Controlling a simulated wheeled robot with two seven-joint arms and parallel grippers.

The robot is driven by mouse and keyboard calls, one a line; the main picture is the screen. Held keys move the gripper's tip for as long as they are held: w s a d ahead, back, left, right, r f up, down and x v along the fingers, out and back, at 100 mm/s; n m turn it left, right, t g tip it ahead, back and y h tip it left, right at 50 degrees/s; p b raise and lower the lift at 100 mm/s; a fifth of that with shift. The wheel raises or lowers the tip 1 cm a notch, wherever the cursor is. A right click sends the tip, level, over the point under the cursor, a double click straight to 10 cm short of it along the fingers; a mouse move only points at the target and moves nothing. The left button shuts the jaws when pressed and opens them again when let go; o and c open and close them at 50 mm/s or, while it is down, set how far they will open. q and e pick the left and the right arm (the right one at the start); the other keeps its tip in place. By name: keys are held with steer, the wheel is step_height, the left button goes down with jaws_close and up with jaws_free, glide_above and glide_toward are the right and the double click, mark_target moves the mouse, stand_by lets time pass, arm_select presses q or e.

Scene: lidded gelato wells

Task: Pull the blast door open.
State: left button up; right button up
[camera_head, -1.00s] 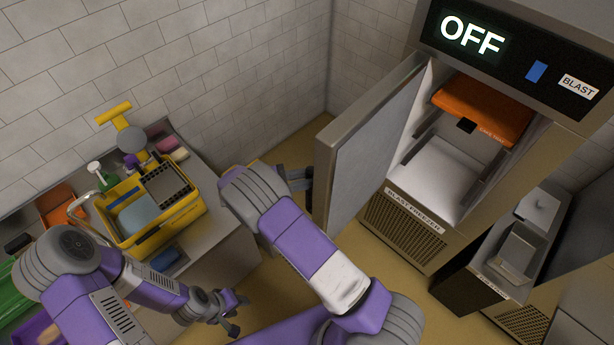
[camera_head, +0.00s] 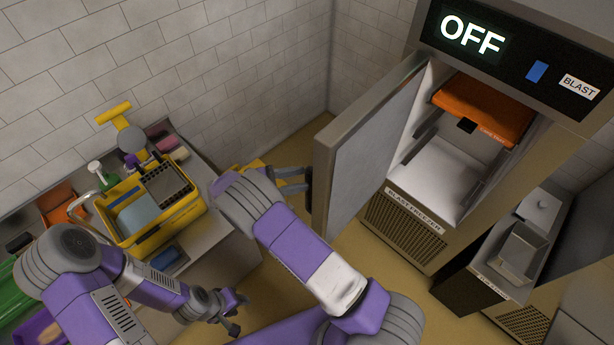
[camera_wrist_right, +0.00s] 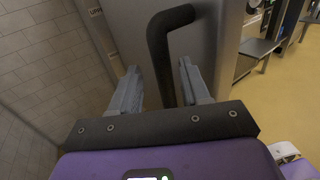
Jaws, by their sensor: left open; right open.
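The blast door (camera_head: 372,140) stands well open on the blast freezer (camera_head: 418,215), swung out to the left, with the cavity exposed. Its black bar handle (camera_wrist_right: 158,50) shows in the right wrist view. My right gripper (camera_head: 292,180) is open at the door's outer side; in the right wrist view its two grey fingers (camera_wrist_right: 162,82) appear on either side of the handle's lower part, not closed on it. Whether the handle lies within their depth I cannot tell. My left gripper (camera_head: 238,312) is open and empty, low in front of the counter, away from the door.
An orange pan (camera_head: 484,108) sits inside the freezer above a white lower surface. The display (camera_head: 472,35) reads OFF, with a blue button (camera_head: 537,71) beside it. A counter with a yellow caddy (camera_head: 150,215) stands at left. A lidded-well unit (camera_head: 520,250) stands at right.

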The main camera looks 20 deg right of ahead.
steer(key=a, duration=0.4)
steer(key=shift+w, duration=0.35)
